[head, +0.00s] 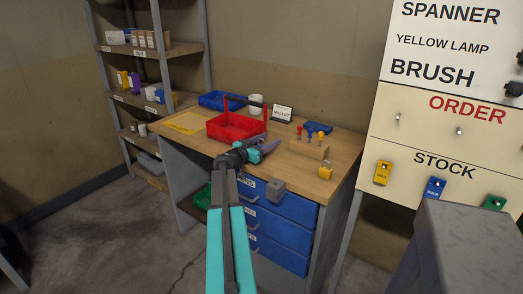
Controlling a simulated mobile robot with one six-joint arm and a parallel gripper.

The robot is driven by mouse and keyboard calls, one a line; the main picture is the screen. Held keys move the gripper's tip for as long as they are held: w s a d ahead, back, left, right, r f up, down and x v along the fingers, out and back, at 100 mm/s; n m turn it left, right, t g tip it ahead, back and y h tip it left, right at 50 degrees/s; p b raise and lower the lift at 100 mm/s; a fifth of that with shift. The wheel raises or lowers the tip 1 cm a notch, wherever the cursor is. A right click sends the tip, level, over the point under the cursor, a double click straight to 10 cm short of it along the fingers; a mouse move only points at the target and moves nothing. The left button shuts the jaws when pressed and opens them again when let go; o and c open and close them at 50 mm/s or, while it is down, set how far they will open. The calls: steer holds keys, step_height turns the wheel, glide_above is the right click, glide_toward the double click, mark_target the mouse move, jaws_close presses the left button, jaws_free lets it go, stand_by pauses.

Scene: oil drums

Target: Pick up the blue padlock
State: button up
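No blue padlock can be clearly made out. A yellow padlock (326,172) stands on the desk's right front edge, right of the gripper. A small blue item (435,188) hangs under STOCK on the board at the right; it looks like a tag, but is too small to tell. The gripper may hide part of the desk top.
Blue drawers (282,235) are below. Shelves stand at left. A grey surface (468,245) blocks the lower right.

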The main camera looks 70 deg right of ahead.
steer(key=c, duration=1)
steer(key=shift+r, duration=0.1)
steer(key=shift+r+b, duration=0.45)
steer(key=shift+r, duration=0.95)
steer(key=shift+a+r, duration=0.15)
steer(key=shift+r, duration=0.1)
steer(key=b+v, duration=0.3)
steer(key=v, duration=1.4)
steer(key=shift+w+a, duration=0.15)
steer(key=shift+a, duration=0.2)
